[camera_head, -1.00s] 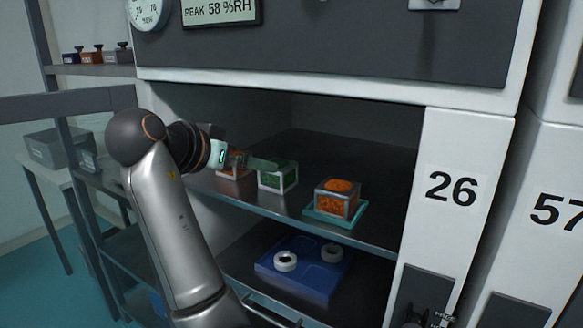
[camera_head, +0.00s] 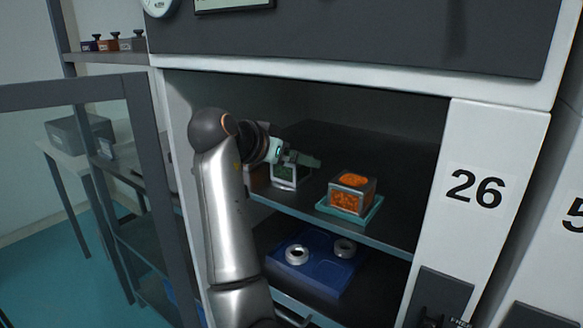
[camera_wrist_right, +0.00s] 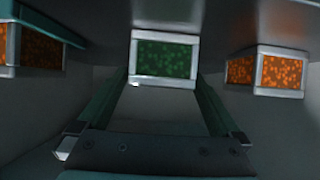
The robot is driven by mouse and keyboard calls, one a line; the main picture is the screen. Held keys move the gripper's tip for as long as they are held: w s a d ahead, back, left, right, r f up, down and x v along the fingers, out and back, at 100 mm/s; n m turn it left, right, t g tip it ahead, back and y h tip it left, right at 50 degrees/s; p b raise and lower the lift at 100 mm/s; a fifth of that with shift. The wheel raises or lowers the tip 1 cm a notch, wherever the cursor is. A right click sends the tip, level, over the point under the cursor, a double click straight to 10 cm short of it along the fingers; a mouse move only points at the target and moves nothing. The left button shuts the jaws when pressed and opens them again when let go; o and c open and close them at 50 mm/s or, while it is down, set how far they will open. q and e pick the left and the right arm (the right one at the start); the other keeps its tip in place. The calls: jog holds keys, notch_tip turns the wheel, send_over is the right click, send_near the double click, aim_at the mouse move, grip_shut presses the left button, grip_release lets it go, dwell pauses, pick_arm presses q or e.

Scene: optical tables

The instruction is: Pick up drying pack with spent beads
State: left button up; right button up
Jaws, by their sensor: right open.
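A pack of green beads (camera_head: 285,177) in a pale metal frame stands on the cabinet's upper shelf. It shows centred in the right wrist view (camera_wrist_right: 165,58). A pack of orange beads (camera_head: 352,192) sits on a teal tray (camera_head: 335,213) to its right. Another orange pack (camera_wrist_right: 267,72) is beside the green one and is mostly hidden behind my arm in the head view. My right gripper (camera_head: 305,161) is open at the green pack, its fingers (camera_wrist_right: 163,84) spread wider than it. I cannot tell whether they touch it. My left gripper is not in view.
A blue tray (camera_head: 318,275) with two white rings is on the shelf below. The white cabinet side marked 26 (camera_head: 473,215) bounds the opening at right. A grey-framed open door (camera_head: 145,150) stands at left. The upper shelf's rear is clear.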

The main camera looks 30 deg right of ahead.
jog(key=x, duration=0.3)
jog(key=shift+d, duration=0.15)
jog(key=shift+c, duration=0.2)
jog(key=c, duration=1.2)
jog(key=shift+c, duration=0.7)
jog(key=shift+r, duration=0.15)
